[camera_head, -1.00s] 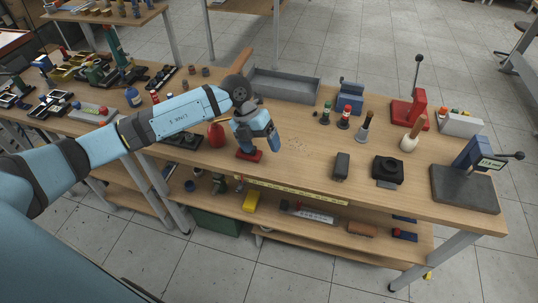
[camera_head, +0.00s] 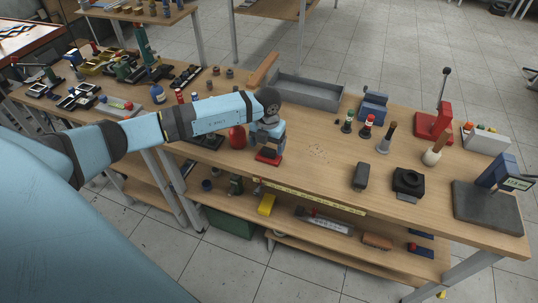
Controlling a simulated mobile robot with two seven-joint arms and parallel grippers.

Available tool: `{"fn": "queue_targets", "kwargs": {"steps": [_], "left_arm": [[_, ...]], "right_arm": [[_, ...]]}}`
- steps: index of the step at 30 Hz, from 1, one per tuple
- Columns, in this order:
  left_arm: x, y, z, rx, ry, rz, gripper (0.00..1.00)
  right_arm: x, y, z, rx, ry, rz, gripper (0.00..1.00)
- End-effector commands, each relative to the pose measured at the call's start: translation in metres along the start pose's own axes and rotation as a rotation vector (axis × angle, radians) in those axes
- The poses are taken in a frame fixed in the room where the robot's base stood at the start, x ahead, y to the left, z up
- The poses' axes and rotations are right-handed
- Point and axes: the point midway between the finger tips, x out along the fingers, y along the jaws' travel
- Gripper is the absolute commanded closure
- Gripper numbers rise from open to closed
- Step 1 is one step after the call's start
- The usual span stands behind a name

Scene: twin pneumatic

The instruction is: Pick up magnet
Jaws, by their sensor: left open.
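A small flat red block (camera_head: 268,159), which looks like the magnet, lies on the wooden workbench (camera_head: 300,178) near its front edge. My left arm reaches in from the left, and its gripper (camera_head: 270,148) points down right over the red block. The gripper is open; its fingers hide part of the block, and I cannot tell whether they touch it. My right gripper is out of view.
A red round object (camera_head: 237,137) stands close left of the gripper. Small specks (camera_head: 318,153) lie scattered to the right. A grey tray (camera_head: 308,92) is behind. A dark block (camera_head: 360,176) and a black device (camera_head: 408,181) stand further right.

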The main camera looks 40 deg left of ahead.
Motion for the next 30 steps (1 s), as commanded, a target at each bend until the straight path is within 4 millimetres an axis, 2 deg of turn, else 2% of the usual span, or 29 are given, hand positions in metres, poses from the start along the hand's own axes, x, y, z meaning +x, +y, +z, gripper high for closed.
{"fn": "queue_targets", "kwargs": {"steps": [3, 7, 16, 21, 24, 30], "left_arm": [[0.019, -0.001, -0.001, -0.002, 0.005, 0.000, 0.17], [0.035, -0.001, 0.000, -0.001, 0.002, 0.000, 0.17], [0.041, -0.001, 0.000, 0.000, 0.001, 0.000, 0.17], [0.041, 0.000, 0.000, 0.000, 0.001, 0.000, 0.56], [0.041, 0.000, 0.000, 0.000, 0.001, 0.000, 0.76], [0.040, 0.000, 0.000, 0.000, 0.000, -0.001, 0.76]], "right_arm": [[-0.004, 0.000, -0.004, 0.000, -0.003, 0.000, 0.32], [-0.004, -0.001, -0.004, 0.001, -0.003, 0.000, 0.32], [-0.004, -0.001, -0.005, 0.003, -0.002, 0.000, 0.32], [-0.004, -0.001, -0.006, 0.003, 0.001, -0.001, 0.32], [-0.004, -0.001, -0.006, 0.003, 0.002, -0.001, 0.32], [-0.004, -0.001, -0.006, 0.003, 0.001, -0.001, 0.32]]}}
